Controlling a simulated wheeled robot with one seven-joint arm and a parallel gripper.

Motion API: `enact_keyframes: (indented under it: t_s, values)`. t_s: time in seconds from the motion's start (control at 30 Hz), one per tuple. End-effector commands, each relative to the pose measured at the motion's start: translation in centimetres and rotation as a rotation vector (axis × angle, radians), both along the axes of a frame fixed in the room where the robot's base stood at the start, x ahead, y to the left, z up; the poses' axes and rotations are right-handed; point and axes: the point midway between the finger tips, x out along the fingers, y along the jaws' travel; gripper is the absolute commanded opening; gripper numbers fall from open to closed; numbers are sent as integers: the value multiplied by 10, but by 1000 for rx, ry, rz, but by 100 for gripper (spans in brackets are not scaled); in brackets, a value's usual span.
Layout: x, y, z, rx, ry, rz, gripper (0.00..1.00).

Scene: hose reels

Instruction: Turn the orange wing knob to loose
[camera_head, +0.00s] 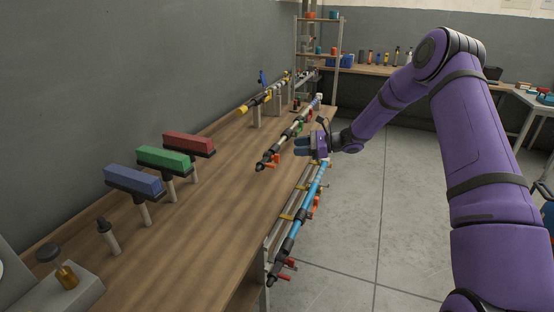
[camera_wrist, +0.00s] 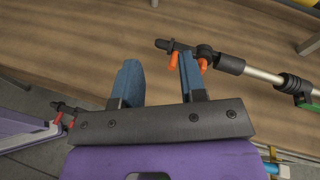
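The orange wing knob (camera_head: 275,160) is on the near end of a black and silver pole (camera_head: 289,137) along the table's right edge. In the wrist view its two orange wings (camera_wrist: 203,65) show below the pole's black end, one on each side of the right fingertip. My gripper (camera_head: 299,147) is open, just right of the pole and a little beyond the knob in the head view. Its two blue fingers (camera_wrist: 160,74) stand apart in the wrist view, with nothing clearly held. I cannot tell whether the right finger touches the knob.
A blue pole (camera_head: 309,196) with red knobs hangs on the table's side below my gripper. A green knob (camera_wrist: 305,101) is farther along the silver pole. Blue, green and red blocks (camera_head: 164,159) stand on posts at left. Table space left of the pole is clear.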

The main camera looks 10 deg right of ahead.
Motion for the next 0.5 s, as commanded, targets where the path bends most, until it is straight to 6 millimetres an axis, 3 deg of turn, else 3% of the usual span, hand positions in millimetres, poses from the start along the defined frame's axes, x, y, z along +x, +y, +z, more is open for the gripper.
enact_keyframes:
  t_s: [0.03,0.23,0.4,0.5]
  values:
    - [8,-8,-19,46,26,-39,38]
    - [34,-34,-75,213,110,-186,38]
    - [45,-48,-104,298,150,-264,38]
    - [47,-51,-111,319,159,-283,38]
